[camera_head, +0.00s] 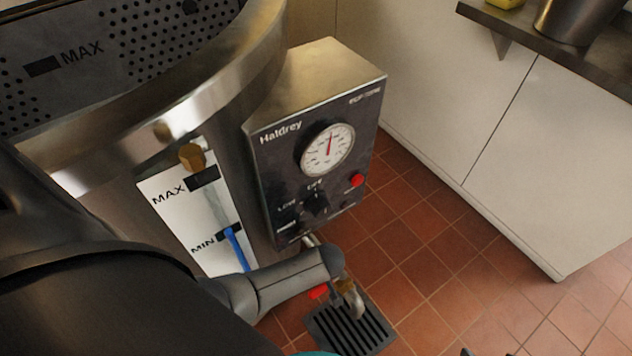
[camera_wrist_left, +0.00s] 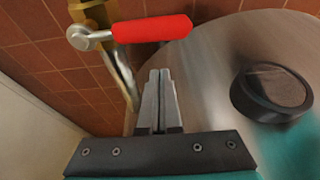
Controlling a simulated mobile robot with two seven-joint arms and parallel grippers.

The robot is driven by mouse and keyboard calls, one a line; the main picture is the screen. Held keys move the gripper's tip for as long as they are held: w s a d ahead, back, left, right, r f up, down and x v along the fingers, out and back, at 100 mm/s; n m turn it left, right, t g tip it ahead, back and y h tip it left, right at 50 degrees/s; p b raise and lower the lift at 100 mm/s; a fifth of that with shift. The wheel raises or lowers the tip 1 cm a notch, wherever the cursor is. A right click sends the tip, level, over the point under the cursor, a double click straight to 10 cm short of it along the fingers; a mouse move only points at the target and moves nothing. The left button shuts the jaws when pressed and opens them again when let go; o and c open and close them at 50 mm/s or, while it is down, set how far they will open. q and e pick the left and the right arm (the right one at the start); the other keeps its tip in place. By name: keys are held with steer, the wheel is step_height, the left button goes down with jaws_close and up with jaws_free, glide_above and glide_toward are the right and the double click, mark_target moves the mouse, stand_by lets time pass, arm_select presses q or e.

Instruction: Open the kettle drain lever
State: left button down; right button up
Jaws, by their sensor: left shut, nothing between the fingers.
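The drain lever (camera_wrist_left: 150,28) has a red grip and a metal end bolted to a brass valve (camera_wrist_left: 103,10) low on the steel kettle (camera_wrist_left: 215,55). In the head view, the red lever (camera_head: 318,292) and brass valve (camera_head: 345,286) show beside the end of my left arm, above a floor grate. My left gripper (camera_wrist_left: 160,75) is shut and empty. Its fingertips are below the red grip in the left wrist view, with a visible gap between. In the head view its fingers are hidden. My right gripper is not in view.
A control box (camera_head: 315,140) with a dial juts from the kettle above the valve. A black round part (camera_wrist_left: 270,92) sits on the kettle. The floor grate (camera_head: 350,330) lies under the valve. Tiled floor right of it is open, up to white cabinets (camera_head: 540,160).

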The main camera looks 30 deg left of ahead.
arm_select(q)
steer(key=shift+s+d, duration=0.35)
steer(key=shift+d, duration=0.45)
steer(key=shift+s+d, duration=0.3)
steer(key=shift+d, duration=0.5)
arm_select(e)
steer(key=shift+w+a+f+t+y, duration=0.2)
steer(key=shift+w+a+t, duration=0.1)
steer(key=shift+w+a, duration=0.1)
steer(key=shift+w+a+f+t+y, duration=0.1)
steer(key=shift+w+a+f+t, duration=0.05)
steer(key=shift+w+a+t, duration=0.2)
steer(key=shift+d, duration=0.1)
